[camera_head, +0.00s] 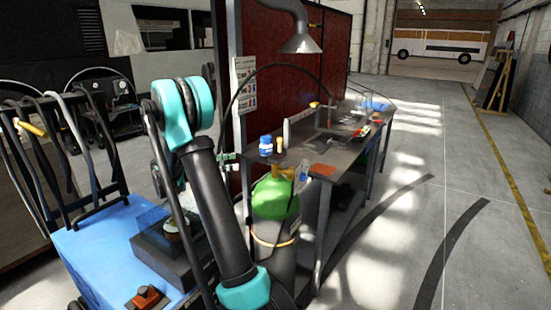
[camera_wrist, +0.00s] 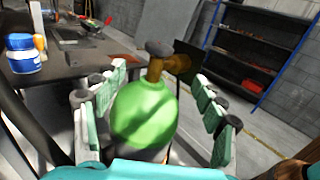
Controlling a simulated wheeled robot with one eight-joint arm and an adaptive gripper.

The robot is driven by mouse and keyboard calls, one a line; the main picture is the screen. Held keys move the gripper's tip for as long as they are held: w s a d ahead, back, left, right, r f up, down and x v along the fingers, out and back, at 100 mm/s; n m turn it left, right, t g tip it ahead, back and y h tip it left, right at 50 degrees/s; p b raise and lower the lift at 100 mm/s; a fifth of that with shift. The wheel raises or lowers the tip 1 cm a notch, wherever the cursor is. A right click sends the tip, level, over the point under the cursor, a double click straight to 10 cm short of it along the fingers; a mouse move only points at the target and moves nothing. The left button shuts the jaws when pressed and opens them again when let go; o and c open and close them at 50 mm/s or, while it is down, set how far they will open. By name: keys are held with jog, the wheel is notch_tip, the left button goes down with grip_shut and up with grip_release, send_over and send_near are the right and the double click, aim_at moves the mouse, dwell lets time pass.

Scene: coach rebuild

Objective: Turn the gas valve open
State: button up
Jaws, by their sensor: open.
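The gas cylinder (camera_head: 272,200) stands upright at the near end of the workbench, with a bright green shoulder and a grey body. Its brass valve (camera_wrist: 155,70) with a dark round knob (camera_wrist: 158,48) tops the green shoulder in the wrist view. In the head view the valve (camera_head: 286,172) is small and partly crowded by my fingers. My gripper (camera_wrist: 160,75) is open, with its pale green padded fingers spread to the left and right of the cylinder's top. Nothing is held. The gripper (camera_head: 265,168) also shows in the head view; I cannot tell whether either finger touches the cylinder.
The workbench (camera_head: 335,160) beside the cylinder carries a blue-and-white jar (camera_head: 266,146), a small yellow bottle (camera_head: 279,145) and tools. A red partition (camera_head: 290,80) stands behind. A blue shelf rack (camera_wrist: 255,55) is at the wrist view's right. Open floor (camera_head: 410,240) lies to the right.

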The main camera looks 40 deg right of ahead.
aim_at(276, 156)
jog(key=x, duration=1.7)
jog(key=shift+d, duration=0.1)
jog(key=c, duration=1.2)
